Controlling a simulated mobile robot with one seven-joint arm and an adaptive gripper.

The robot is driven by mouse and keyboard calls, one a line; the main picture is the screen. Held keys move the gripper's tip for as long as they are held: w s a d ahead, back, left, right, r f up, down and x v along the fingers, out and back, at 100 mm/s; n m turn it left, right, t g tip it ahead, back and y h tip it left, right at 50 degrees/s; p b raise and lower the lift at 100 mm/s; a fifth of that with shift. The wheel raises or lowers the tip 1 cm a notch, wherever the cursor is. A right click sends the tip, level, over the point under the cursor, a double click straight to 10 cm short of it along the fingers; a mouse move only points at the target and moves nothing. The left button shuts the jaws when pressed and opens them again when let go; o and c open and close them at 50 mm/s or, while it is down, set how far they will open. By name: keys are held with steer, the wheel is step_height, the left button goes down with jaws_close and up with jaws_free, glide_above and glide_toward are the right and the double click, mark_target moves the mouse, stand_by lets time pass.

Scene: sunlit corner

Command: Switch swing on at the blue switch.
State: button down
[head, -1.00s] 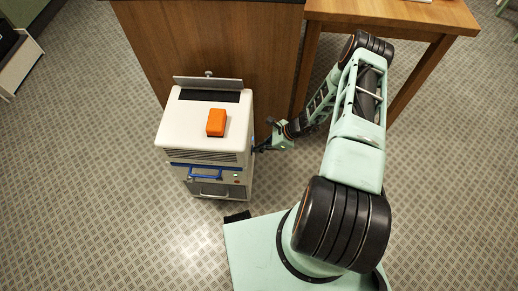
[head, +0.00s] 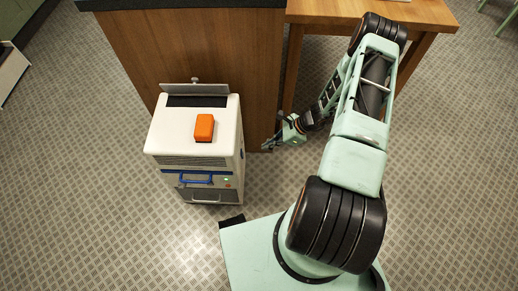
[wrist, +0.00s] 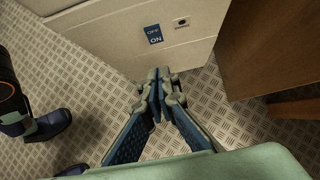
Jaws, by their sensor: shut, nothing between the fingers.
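The blue switch (wrist: 154,34), marked OFF above and ON below, sits on the cream side panel in the wrist view. I cannot tell which half is pressed in. The panel belongs to the white machine (head: 226,126) left of my arm in the head view, where the switch is hidden. My gripper (wrist: 159,74) is shut and empty. In the wrist view its tips show below the switch, near the panel's lower edge. In the head view my gripper (head: 266,147) is just right of the machine, with a small gap to its side.
An orange block (head: 204,127) lies on the machine's top. A blue handle (head: 197,180) and a small green light are on its front. A small dark socket (wrist: 182,22) is right of the switch. A wooden counter (head: 215,62) stands behind; a wooden table (head: 431,14) is at back right.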

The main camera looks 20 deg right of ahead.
steer(key=v, duration=0.3)
steer(key=shift+d+r, duration=0.2)
steer(key=shift+r, duration=0.05)
steer(key=b, duration=0.2)
steer(key=f+b, duration=0.1)
steer(key=b, duration=0.1)
steer(key=shift+s+d+f+b, duration=0.1)
steer(key=shift+d+f+b, duration=0.1)
steer(key=shift+f+b, duration=0.15)
steer(key=shift+r, duration=0.15)
